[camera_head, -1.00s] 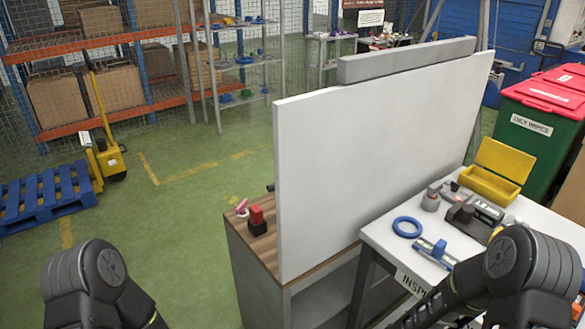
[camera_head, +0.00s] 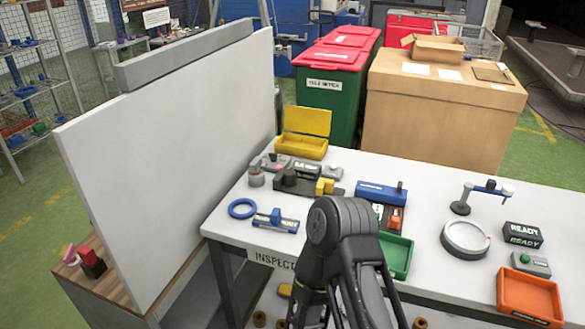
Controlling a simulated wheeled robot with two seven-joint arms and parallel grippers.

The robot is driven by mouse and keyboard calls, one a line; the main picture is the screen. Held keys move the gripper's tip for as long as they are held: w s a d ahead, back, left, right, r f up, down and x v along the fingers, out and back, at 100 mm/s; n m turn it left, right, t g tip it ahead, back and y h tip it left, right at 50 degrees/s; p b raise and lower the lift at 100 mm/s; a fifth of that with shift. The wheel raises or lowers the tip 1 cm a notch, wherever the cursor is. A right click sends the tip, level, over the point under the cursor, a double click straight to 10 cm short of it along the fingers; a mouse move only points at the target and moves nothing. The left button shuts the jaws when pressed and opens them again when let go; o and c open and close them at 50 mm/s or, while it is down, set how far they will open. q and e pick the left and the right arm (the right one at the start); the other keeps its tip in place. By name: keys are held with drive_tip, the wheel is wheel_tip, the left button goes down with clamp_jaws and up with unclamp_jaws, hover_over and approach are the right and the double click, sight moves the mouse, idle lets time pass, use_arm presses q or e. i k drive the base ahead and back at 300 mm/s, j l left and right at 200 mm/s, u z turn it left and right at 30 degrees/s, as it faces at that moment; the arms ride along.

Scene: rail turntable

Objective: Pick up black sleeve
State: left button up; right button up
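I cannot make out a thing that is clearly the black sleeve. A black-and-red piece (camera_head: 93,264) stands on the wooden top at the lower left. A dark fixture (camera_head: 290,184) sits near the back left of the white inspection table (camera_head: 350,165). My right arm's dark links rise in front of the table and hide part of it. Neither gripper is in the picture.
A tall white panel (camera_head: 170,160) stands left of the table. The table holds a blue ring (camera_head: 242,208), a green tray (camera_head: 396,254), an orange tray (camera_head: 530,297), a yellow box (camera_head: 303,146) and a round stand (camera_head: 465,240). A cardboard box (camera_head: 440,105) is behind.

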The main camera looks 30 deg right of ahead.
sight(290, 174)
drive_tip(key=z, duration=1.05)
